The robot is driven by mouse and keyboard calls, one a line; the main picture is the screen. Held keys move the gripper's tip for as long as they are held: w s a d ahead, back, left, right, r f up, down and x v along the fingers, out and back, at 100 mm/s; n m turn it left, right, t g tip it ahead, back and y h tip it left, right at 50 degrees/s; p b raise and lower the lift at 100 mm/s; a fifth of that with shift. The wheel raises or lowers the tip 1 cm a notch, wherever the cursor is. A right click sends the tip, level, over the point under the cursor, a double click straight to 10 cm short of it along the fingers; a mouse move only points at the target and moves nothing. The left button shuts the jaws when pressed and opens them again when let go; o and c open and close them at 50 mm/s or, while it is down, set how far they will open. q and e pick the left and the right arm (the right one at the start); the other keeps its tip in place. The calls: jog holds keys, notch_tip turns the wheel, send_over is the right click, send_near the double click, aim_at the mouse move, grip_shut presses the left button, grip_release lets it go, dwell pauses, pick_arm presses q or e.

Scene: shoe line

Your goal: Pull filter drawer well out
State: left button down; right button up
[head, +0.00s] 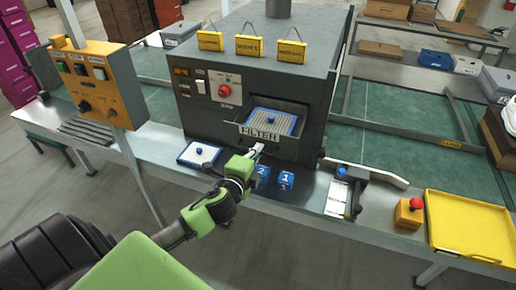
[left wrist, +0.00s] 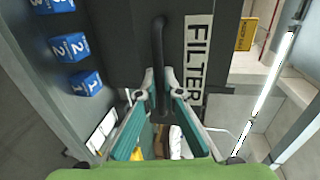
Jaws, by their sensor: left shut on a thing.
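The filter drawer (head: 262,135) of the dark machine stands partly out of its slot, its front lettered FILTER. A blue-and-white filter (head: 270,121) lies in it. My left gripper (head: 258,149) is at the drawer's front, at the lower edge. In the left wrist view, the black bar handle (left wrist: 158,45) runs up from the left gripper (left wrist: 159,88), beside the FILTER label (left wrist: 195,55). The fingers are shut on the handle. My right gripper is not in view.
A second blue-and-white filter (head: 198,154) lies on the counter left of the drawer. Blue numbered blocks (head: 286,179) sit just right of my left gripper. A yellow tray (head: 468,221) and a red-buttoned box (head: 409,212) are farther right. An orange control panel (head: 95,84) stands at left.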

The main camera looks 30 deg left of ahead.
pick_arm(q)
jog(key=shift+v, duration=0.8)
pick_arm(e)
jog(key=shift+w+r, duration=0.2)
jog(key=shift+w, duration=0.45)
pick_arm(q)
jog(key=shift+f, duration=0.15)
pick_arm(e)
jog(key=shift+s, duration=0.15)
pick_arm(q)
jog(key=c, duration=2.5)
grip_release()
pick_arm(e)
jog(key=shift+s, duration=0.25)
pick_arm(q)
jog(key=shift+s, duration=0.1)
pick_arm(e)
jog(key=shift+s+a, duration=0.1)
pick_arm(q)
jog(key=v, duration=1.1)
jog(key=shift+s, duration=0.4)
